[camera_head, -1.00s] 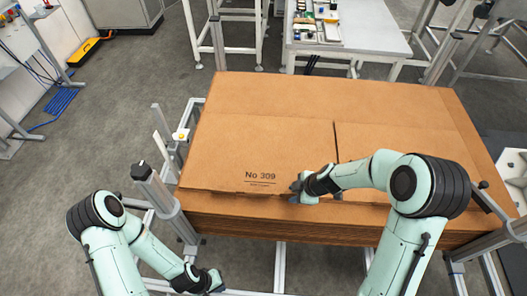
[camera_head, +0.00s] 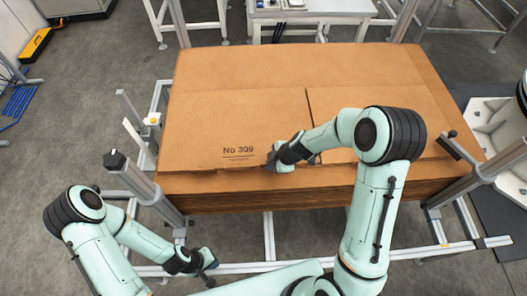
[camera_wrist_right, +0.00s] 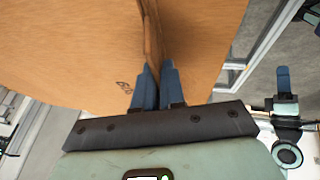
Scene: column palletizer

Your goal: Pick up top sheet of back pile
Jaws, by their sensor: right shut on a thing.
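The pile of flat brown cardboard sheets (camera_head: 250,203) lies on a metal frame ahead of me. Its top sheet (camera_head: 230,110) is printed "No 309" near the front edge and has a dark slot line. My right gripper (camera_head: 275,164) is at the middle of the front edge, shut on the top sheet. In the right wrist view, the blue fingers (camera_wrist_right: 157,80) sit on either side of brown cardboard (camera_wrist_right: 80,40). My left gripper (camera_head: 208,263) hangs low in front of the pile, off to the left, apart from the cardboard. Its finger gap is too small to judge.
Metal posts flank the pile, one at the front left (camera_head: 145,182) and one at the right (camera_head: 478,180). A white machine part (camera_head: 495,125) stands at the right. A white table (camera_head: 310,8) is behind the pile. Grey floor is open at the left.

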